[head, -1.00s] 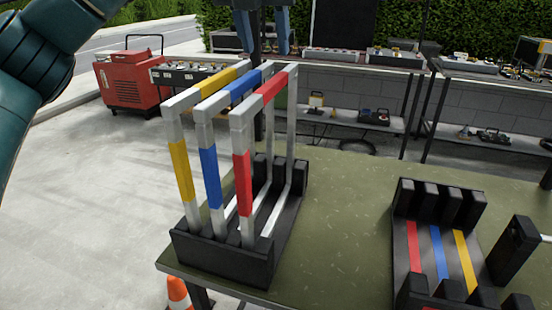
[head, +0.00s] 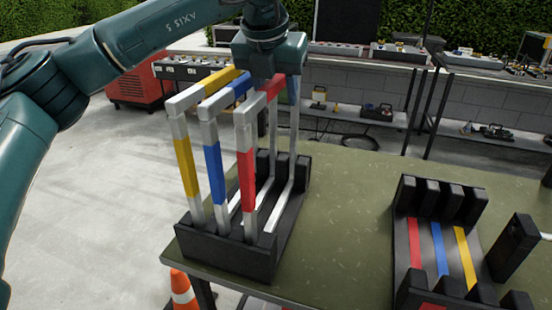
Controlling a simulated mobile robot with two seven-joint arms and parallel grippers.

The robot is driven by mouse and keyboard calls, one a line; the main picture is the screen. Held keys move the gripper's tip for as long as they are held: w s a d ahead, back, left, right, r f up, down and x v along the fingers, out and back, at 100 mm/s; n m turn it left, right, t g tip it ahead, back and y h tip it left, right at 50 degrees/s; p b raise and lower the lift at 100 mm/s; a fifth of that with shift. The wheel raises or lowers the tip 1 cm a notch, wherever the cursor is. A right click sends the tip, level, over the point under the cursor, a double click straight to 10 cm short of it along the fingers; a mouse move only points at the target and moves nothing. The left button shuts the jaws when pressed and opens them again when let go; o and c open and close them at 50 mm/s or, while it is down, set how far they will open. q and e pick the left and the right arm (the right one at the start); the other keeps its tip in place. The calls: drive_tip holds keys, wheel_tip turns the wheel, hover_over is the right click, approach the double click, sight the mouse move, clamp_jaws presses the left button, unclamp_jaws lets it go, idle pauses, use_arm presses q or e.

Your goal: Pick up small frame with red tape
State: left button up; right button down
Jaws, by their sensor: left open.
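The frame with red tape (head: 247,180) stands upright at the right of three metal frames in a black slotted rack (head: 225,255). Beside it stand the blue-taped frame (head: 214,175) and the yellow-taped frame (head: 185,168). My left gripper (head: 268,78) is open and points down over the rear part of the frames' top bars, close to the red-taped bar. Its body hides part of those bars. Its fingertips are largely hidden, so I cannot tell whether they touch the bar. My right gripper is out of view.
A second black rack (head: 400,240) with red, blue and yellow stripes lies at the right of the green table (head: 340,220). The table between the racks is clear. An orange cone (head: 182,290) stands below the left edge. Shelves with equipment stand behind.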

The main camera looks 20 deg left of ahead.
use_arm(q)
drive_tip(key=shift+f+b, duration=0.3)
idle(0.4)
drive_tip(key=shift+c, duration=0.3)
clamp_jaws()
drive_tip(key=shift+r, duration=0.1)
idle(1.0)
